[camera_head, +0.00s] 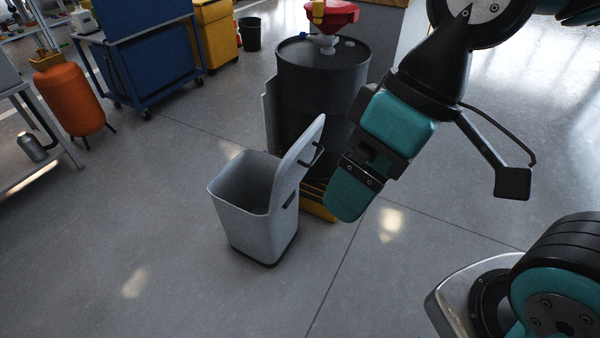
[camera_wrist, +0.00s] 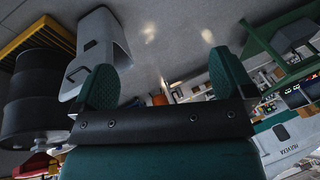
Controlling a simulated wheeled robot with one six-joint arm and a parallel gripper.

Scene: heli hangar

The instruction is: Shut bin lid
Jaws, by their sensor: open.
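A grey bin (camera_head: 245,210) stands upright on the floor in the head view. Its lid (camera_head: 299,158) is open, standing up and tilted on the bin's right side, with a dark handle on its outer face. My gripper (camera_head: 352,200) is to the right of the lid, pointing down, with a gap seen between them in the picture. In the wrist view, my gripper (camera_wrist: 168,88) shows two teal fingers spread apart with nothing between them. The bin (camera_wrist: 112,22) and its lid (camera_wrist: 92,65) appear beyond the left finger.
A black drum (camera_head: 318,85) with a red funnel (camera_head: 330,15) stands behind the bin on a yellow base. An orange tank (camera_head: 68,95), a blue cart (camera_head: 150,60) and a yellow cabinet (camera_head: 217,35) are farther left. The floor before the bin is clear.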

